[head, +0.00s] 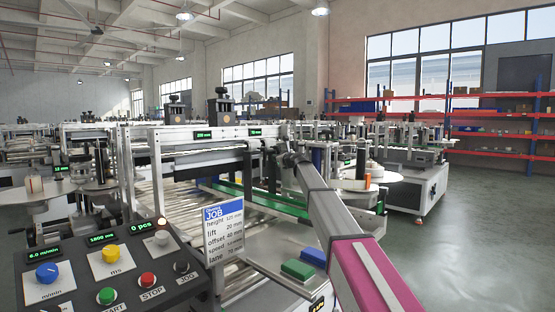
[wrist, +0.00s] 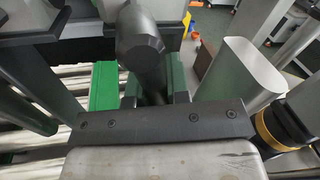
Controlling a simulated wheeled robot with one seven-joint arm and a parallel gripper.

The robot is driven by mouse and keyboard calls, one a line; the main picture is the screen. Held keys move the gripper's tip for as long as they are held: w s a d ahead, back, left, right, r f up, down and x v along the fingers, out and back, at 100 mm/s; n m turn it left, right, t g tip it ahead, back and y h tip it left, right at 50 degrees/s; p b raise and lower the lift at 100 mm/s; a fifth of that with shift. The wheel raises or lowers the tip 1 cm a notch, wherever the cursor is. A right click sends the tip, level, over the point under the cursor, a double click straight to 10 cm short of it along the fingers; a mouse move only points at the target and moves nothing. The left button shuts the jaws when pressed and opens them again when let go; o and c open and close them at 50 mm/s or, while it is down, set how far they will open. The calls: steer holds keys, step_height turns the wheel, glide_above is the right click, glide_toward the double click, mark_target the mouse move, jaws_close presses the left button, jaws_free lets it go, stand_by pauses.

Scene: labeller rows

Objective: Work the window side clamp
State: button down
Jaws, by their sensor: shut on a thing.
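In the wrist view a black clamp handle (wrist: 140,38) with a faceted round head and a thin dark stem stands in front of my wrist. My gripper (wrist: 153,90) is shut on the stem, with a dark finger on either side. The exact contact is in shadow. In the head view my arm reaches to the machine's right side. There my gripper and the clamp are too small and too covered by the arm to tell apart.
A job card (head: 223,232) stands beside the control panel (head: 110,265). Green and blue blocks (head: 298,269) lie on the front tray. In the wrist view a grey rounded post (wrist: 240,75) is close on the right, and rollers (wrist: 45,125) are on the left. Open floor (head: 475,215) lies right.

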steer(key=shift+s+a+f+m, duration=0.1)
steer(key=shift+s+a+m, duration=0.1)
steer(key=shift+m, duration=0.35)
steer(key=shift+s+a+m, duration=0.15)
steer(key=shift+s+m, duration=0.05)
steer(key=shift+m, duration=0.35)
steer(key=c, duration=1.1)
jaws_free()
steer(key=shift+s+d, duration=0.1)
steer(key=shift+s, duration=0.05)
steer(key=v, duration=1)
steer(key=shift+s+d, duration=0.15)
steer(key=shift+d, duration=0.1)
